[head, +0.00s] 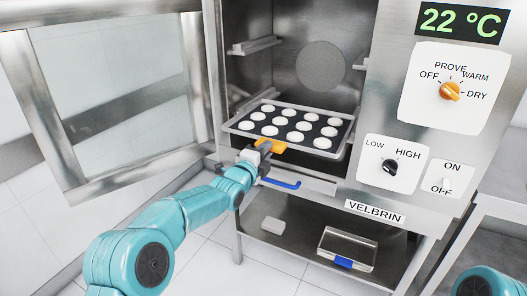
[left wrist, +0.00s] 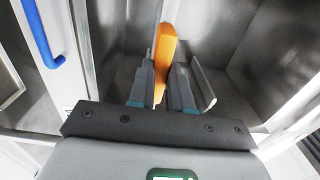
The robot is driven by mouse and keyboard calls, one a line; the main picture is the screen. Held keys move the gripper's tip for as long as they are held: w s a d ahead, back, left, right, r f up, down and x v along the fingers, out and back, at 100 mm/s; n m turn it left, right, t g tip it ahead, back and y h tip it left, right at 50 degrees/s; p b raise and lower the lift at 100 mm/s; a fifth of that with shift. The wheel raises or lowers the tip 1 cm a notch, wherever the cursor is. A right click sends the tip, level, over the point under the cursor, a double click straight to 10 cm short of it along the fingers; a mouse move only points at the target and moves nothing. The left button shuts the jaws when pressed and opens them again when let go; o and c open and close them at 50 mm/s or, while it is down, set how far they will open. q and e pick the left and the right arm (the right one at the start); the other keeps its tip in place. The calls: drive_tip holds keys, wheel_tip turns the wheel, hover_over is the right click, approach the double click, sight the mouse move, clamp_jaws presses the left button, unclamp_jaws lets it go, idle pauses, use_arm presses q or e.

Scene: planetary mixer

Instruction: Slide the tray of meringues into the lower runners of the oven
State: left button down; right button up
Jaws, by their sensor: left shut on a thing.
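The dark tray (head: 318,153) has a light metal rim and carries several white round meringues (head: 295,136) in rows. It sits at the mouth of the open oven (head: 283,82), roughly level, largely within the opening. An orange grip (head: 270,145) is at its front edge. My left gripper (head: 262,150) is shut on this orange grip, which also shows between the fingers in the left wrist view (left wrist: 166,45). A runner (head: 254,45) shows higher on the left wall. I cannot tell whether the tray rests on the lower runners. My right gripper is out of view.
The glazed oven door (head: 75,185) stands open at the left. The control panel (head: 455,88) is at the right.

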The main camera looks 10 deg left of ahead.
use_arm(q)
drive_tip(key=shift+p+x, duration=1.3)
drive_tip(key=shift+x, duration=0.25)
